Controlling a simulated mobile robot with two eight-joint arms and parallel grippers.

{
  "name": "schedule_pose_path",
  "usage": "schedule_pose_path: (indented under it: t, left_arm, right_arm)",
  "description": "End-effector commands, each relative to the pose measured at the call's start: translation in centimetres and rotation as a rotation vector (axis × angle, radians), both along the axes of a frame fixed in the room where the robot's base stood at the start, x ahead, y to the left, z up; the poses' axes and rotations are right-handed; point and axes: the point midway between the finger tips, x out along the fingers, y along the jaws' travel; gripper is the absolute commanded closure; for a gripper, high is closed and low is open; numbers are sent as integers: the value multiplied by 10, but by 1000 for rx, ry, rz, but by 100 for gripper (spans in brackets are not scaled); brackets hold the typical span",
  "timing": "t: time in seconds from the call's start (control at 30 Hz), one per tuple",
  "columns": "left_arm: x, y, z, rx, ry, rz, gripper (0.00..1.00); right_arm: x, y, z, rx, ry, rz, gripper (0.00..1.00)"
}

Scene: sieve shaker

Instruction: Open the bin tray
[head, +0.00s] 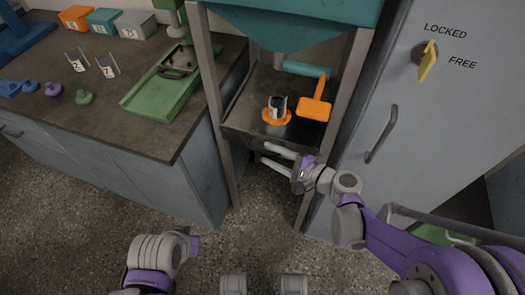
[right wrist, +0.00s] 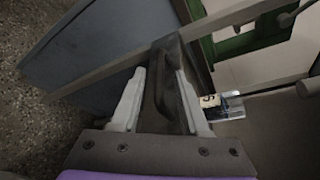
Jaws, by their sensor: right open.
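The bin tray (head: 245,136) is a dark, shallow tray in the grey frame under the teal hopper. A small cup with a dark label (head: 277,107) on an orange base and an orange block (head: 314,108) show in the tray's area. My right gripper (head: 264,154) is at the tray's front, fingers open and pointing left. In the right wrist view a dark bar handle (right wrist: 163,92) lies between the two pale fingers, with gaps on both sides. Whether a finger touches it cannot be told. My left arm shows at the lower left; its fingers do not show.
A grey cabinet (head: 400,160) with a handle and a yellow LOCKED/FREE knob (head: 428,60) stands close on the right. The counter (head: 135,130) on the left holds a green tray (head: 160,95), bins and small knobs. Frame legs flank the tray. Floor in front is clear.

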Motion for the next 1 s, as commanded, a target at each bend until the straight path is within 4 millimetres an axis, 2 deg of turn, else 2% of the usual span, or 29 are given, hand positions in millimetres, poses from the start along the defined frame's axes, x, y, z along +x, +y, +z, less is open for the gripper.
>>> schedule_pose_path:
  t: [0.1,0.23,0.57,0.8,0.83,1.0]
  left_arm:
    - [0,0,-4,0,1,0,100]
    - [1,0,-6,0,2,0,100]
    - [1,0,-6,0,2,0,100]
    - [1,0,-6,0,2,0,100]
    - [1,0,-6,0,2,0,100]
    - [1,0,-6,0,2,0,100]
  right_arm:
    - [10,15,-5,0,1,4,55]
    - [16,22,-6,-1,0,2,55]
    - [18,25,-7,-1,-1,-1,55]
    - [18,25,-7,-1,-1,-1,97]
    - [18,25,-7,-1,-1,-1,100]
    - [18,24,-7,-1,-1,-1,100]
